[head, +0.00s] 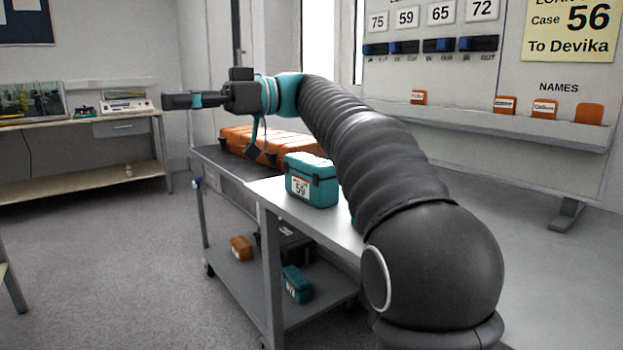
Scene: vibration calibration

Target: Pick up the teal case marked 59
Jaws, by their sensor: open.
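The teal case marked 59 (312,186) stands upright on the light top of the cart (335,228), its white number label facing left toward the front. My gripper (220,128) is in the air to the left of and above this case, over the cart's far end. Its fingers look spread wide apart, with nothing between them. It is apart from the teal case. My arm passes above and to the right of the case and hides part of the cart top.
An orange case (236,138) lies on the cart's far end, close behind my gripper. The lower shelf (240,285) holds a small orange case (241,248), a dark case (296,246) and another teal case (297,284). A bench (80,122) stands left. Open floor lies left of the cart. A board with number cards (440,12) stands right.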

